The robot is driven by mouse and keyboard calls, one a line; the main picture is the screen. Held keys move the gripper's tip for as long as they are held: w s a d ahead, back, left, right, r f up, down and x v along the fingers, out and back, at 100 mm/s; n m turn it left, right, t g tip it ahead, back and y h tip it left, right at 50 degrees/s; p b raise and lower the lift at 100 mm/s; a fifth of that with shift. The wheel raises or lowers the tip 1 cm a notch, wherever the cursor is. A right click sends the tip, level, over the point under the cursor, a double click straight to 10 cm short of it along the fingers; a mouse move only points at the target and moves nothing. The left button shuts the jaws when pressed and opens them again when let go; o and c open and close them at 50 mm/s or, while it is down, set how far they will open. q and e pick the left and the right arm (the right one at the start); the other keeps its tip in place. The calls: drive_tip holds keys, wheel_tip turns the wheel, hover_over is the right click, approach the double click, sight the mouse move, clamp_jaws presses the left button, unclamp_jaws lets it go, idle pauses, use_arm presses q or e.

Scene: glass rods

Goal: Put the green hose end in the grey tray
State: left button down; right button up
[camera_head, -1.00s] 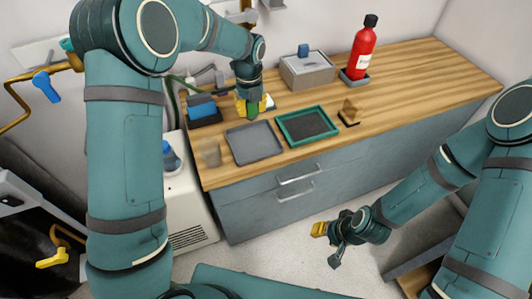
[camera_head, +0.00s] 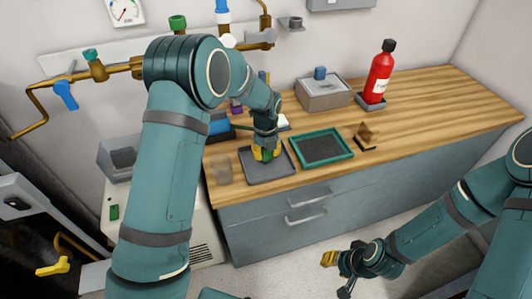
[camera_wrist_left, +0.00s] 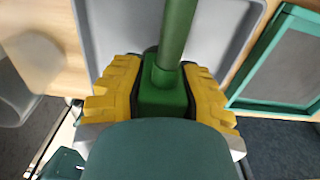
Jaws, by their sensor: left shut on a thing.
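The green hose end (camera_wrist_left: 164,94) is between the yellow fingers of my left gripper (camera_wrist_left: 162,95) in the left wrist view, with a green tube rising from it. In the head view my left gripper (camera_head: 265,153) is over the grey tray (camera_head: 263,176), and only a little green shows between its fingers. I cannot tell whether the hose end touches the tray floor. The tray also shows behind the gripper in the left wrist view (camera_wrist_left: 225,30). My right gripper (camera_head: 338,268) hangs in front of the cabinet, off the counter; whether its fingers are open is unclear.
A green-rimmed tray (camera_head: 349,142) lies just right of the grey tray. A translucent beaker (camera_head: 221,168) stands at its left. Bare counter lies at the right.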

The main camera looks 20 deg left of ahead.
use_arm(q)
drive_tip(key=c, duration=0.8)
unclamp_jaws()
drive_tip(key=shift+f, duration=0.1)
wheel_tip(320, 180, up, 12)
drive_tip(key=shift+r+p, duration=0.2)
drive_tip(key=shift+p, duration=1)
